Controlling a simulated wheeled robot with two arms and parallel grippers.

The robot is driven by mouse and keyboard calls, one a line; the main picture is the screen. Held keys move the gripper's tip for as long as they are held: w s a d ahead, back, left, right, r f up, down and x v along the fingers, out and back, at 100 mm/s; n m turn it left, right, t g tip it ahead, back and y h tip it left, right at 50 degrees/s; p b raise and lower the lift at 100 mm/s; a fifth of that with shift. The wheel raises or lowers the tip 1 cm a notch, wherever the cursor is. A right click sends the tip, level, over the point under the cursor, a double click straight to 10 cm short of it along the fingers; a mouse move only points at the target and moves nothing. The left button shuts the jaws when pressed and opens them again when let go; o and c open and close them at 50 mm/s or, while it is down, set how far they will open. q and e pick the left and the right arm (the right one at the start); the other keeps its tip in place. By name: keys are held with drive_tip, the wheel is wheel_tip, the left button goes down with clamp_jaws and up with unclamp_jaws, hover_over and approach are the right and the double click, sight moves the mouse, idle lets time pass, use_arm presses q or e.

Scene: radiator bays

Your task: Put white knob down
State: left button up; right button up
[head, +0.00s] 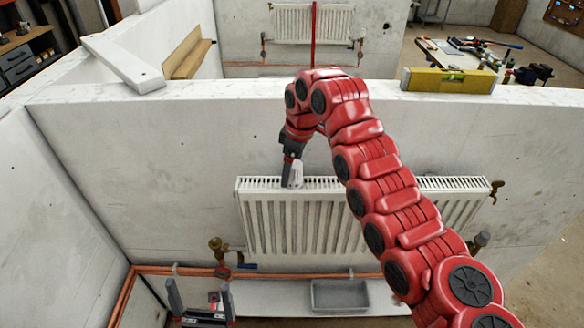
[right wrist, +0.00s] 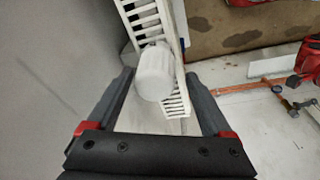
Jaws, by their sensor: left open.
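The white knob (right wrist: 154,72) is a smooth rounded cap at the slatted top of the white radiator (head: 300,225). In the head view it shows as a small pale shape (head: 296,176) at the radiator's top edge, partly hidden by my gripper. My right gripper (right wrist: 159,78) has its two fingers spread on either side of the knob, with gaps showing between knob and fingers. Whether the knob rests fully on the grille is hard to tell. My left gripper (head: 201,292) is open and empty, low in front of the radiator's lower left.
A brass valve (head: 218,246) sits at the radiator's lower left, with copper pipe (head: 300,272) below. A grey tray (head: 340,294) lies under the radiator. A yellow level (head: 449,80) lies on the wall top. My red right arm covers part of the radiator.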

sight(296, 165)
drive_tip(key=shift+d, duration=0.1)
drive_tip(key=shift+w+r, duration=0.15)
drive_tip(key=shift+r, duration=0.05)
drive_tip(key=r, duration=0.1)
drive_tip(key=r+b, duration=0.1)
drive_tip(key=r, duration=0.1)
drive_tip(key=r+b, duration=0.1)
drive_tip(key=r, duration=0.1)
drive_tip(key=shift+s+d+r, duration=0.2)
drive_tip(key=shift+s+d, duration=0.2)
drive_tip(key=r, duration=0.3)
drive_tip(key=shift+s+d+r, duration=0.15)
drive_tip(key=shift+d+r, duration=0.1)
drive_tip(key=shift+r, duration=0.15)
drive_tip(key=shift+d+r+p, duration=0.15)
drive_tip(key=shift+r+p, duration=0.6)
drive_tip(key=shift+p, duration=0.45)
drive_tip(key=shift+s+r+p, duration=0.2)
drive_tip(key=shift+r+p, duration=0.25)
drive_tip(key=shift+p, duration=0.05)
drive_tip(key=shift+w, duration=0.1)
drive_tip(key=shift+f, duration=0.1)
